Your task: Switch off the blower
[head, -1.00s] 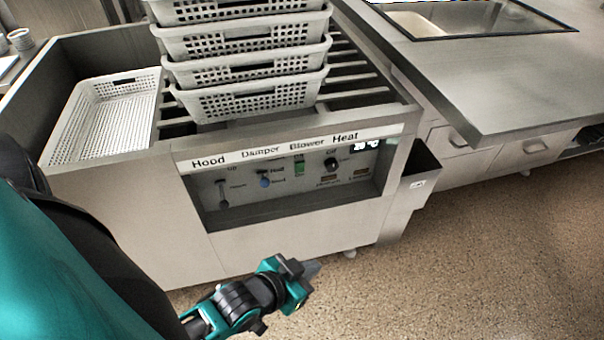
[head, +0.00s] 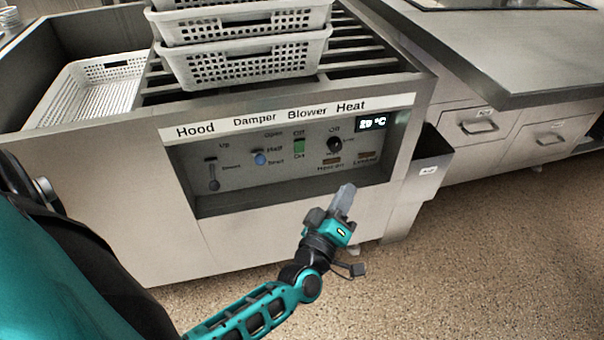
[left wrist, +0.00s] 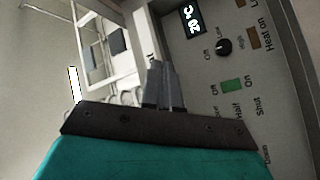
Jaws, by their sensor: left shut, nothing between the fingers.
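The blower switch (head: 299,146) is a green rocker on the recessed control panel (head: 232,176), under the word Blower, with small labels above and below it. It also shows in the left wrist view as a green rectangle (left wrist: 231,86). My left gripper (head: 346,193) is shut and empty, in front of the panel's lower edge and below and right of the switch in the head view. In the left wrist view its closed fingers (left wrist: 160,85) are to the left of the switch, apart from it. My right gripper is not in view.
Beside the switch are the blue damper knob (head: 261,158), the black heat knob (head: 335,144) and the hood lever (head: 213,176). A display (head: 372,123) reads 20 °C. White perforated baskets (head: 246,62) are stacked on top. Open floor (head: 480,230) lies to the right.

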